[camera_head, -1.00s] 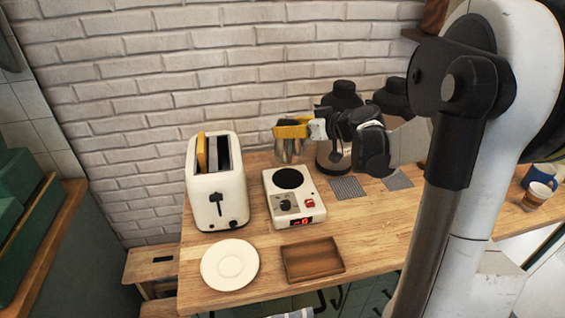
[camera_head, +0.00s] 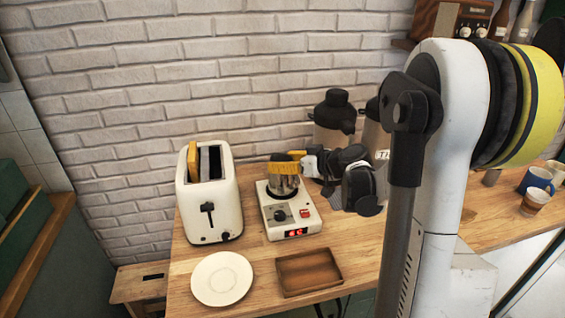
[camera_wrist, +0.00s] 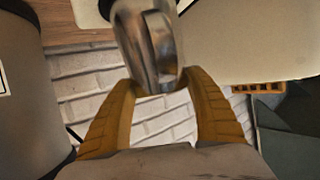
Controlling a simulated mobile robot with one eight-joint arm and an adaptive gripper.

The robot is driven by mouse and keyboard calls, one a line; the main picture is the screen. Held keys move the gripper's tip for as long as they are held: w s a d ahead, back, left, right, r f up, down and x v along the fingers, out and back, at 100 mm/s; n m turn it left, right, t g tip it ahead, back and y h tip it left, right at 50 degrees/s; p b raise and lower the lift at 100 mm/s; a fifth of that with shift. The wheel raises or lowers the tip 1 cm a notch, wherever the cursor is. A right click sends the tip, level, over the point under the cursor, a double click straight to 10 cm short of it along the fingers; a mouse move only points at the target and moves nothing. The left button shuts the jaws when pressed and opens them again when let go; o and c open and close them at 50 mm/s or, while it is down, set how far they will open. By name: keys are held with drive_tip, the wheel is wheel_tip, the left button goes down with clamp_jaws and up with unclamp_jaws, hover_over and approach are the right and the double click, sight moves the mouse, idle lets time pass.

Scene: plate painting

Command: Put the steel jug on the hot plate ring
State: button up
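The steel jug (camera_head: 285,187) is upright over the dark ring of the white hot plate (camera_head: 306,226) and hides most of the ring. It looks very low on it, but I cannot tell whether its base touches. My gripper (camera_head: 287,165) reaches in from the right, its yellow fingers at the jug's upper part. In the wrist view the jug (camera_wrist: 140,25) is at the top, its handle between the two yellow fingertips (camera_wrist: 158,82), which look closed against its sides.
A white toaster (camera_head: 208,212) stands close left of the hot plate. A white plate (camera_head: 221,278) and a brown wooden tray (camera_head: 308,272) lie in front. Dark-topped flasks (camera_head: 334,118) stand behind my gripper. Mugs (camera_head: 537,180) are at the far right.

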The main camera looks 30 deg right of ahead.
drive_tip(key=o, duration=0.4)
drive_tip(key=shift+r, duration=0.1)
drive_tip(key=p+v, duration=0.3)
drive_tip(key=v, duration=0.9)
drive_tip(key=s+a+m+g, duration=0.1)
drive_tip(key=s+a+g, duration=0.15)
drive_tip(key=a, duration=0.55)
drive_tip(key=s+a+g, duration=0.2)
drive_tip(key=s+a, duration=0.1)
drive_tip(key=a, duration=0.5)
drive_tip(key=s+a+h, duration=0.1)
drive_tip(key=s+a, duration=0.1)
drive_tip(key=s, duration=0.1)
drive_tip(key=s+a+m+h, duration=0.1)
drive_tip(key=s+a+h, duration=0.1)
drive_tip(key=s, duration=0.2)
drive_tip(key=s+a+m+g+h, duration=0.1)
drive_tip(key=s+a, duration=0.1)
drive_tip(key=s, duration=0.2)
drive_tip(key=shift+s+f, duration=0.15)
drive_tip(key=shift+f, duration=0.2)
